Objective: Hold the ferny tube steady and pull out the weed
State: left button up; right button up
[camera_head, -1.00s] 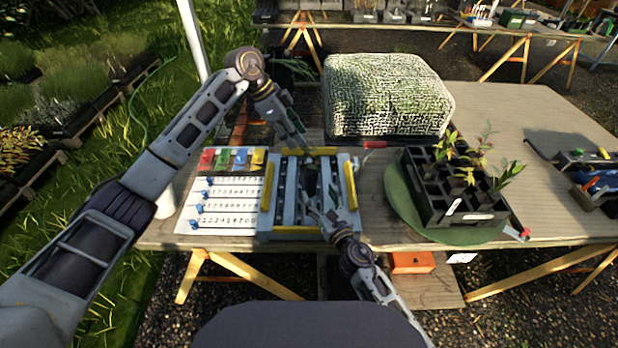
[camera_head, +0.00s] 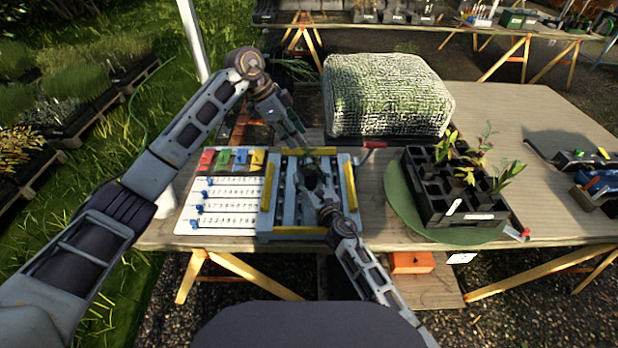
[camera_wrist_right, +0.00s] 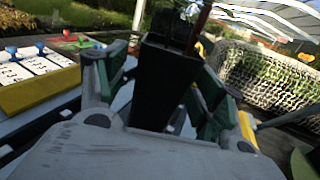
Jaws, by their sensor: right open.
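A dark, upright tube stands between the yellow-ended rails of the grey rack (camera_head: 293,230). In the right wrist view, this black tube (camera_wrist_right: 160,85) fills the space between my right gripper's fingers. My right gripper (camera_head: 311,183) is open, with a finger on each side of the tube; I cannot tell whether they touch it. My left gripper (camera_head: 303,143) points down from behind, close to the tube's top. Its fingertips are too small to tell open from shut. Green growth shows faintly at the tube's top, but fern and weed cannot be told apart.
A black cell tray (camera_head: 450,209) with several seedlings stands on a green round mat (camera_head: 400,200) at right. A white number board (camera_head: 222,203) with coloured tabs lies left of the rack. A mesh-covered block (camera_head: 385,95) stands behind.

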jog(key=shift+w+a, duration=0.15)
jog(key=shift+w, duration=0.15)
jog(key=c, duration=1.2)
pick_arm(q)
jog(key=shift+d, duration=0.1)
jog(key=shift+c, duration=0.3)
